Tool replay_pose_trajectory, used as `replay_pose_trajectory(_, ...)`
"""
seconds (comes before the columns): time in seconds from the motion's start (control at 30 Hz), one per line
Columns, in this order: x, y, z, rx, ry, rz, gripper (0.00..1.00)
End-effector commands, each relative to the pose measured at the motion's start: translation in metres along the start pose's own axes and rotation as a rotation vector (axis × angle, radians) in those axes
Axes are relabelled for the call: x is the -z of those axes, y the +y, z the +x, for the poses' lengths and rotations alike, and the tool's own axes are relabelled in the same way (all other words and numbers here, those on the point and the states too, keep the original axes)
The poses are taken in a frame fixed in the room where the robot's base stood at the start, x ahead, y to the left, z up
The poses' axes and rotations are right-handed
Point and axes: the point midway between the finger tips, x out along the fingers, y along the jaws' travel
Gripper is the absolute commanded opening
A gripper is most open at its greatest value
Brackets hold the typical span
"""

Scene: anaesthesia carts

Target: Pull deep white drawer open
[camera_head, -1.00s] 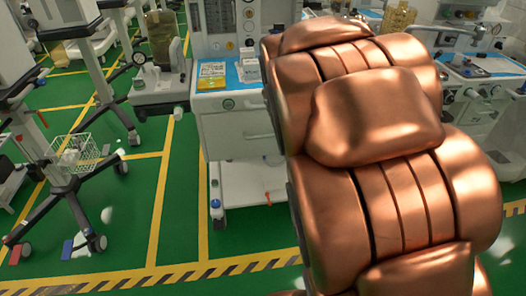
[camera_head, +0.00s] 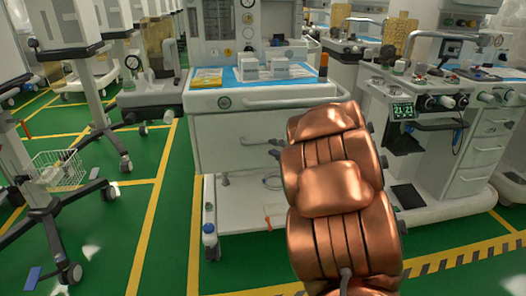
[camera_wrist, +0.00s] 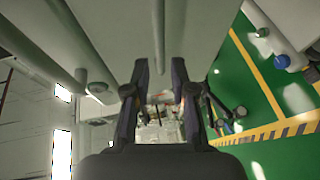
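The white cart with drawers (camera_head: 205,130) stands ahead in the head view. A long handle (camera_head: 290,104) crosses its upper front. The deep white drawer front (camera_head: 225,150) lies below, partly hidden by my copper arm; no open gap shows there. In the wrist view, my gripper (camera_wrist: 160,75) has its two dark fingers apart. They lie on either side of a narrow pale strip (camera_wrist: 158,35) on the white front. I cannot tell whether they touch it. My gripper is mostly hidden behind my arm in the head view.
The cart's blue top (camera_head: 235,76) holds white boxes (camera_head: 285,69) and a yellow packet (camera_head: 207,77). Another white cart (camera_head: 465,155) with a small screen stands close on the right. A wheeled stand (camera_head: 50,190) and wire basket (camera_head: 60,168) are at left. Green floor is clear between.

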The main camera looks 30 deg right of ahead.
Motion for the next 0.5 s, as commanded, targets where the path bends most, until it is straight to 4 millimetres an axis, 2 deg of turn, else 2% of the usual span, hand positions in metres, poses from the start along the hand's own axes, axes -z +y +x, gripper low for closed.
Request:
replay_pose_trajectory(0.17, 0.001, -0.001, 0.016, -0.004, 0.007, -0.004, 0.25)
replay_pose_trajectory(0.5, 0.001, -0.003, 0.062, 0.0, 0.004, -0.001, 0.25)
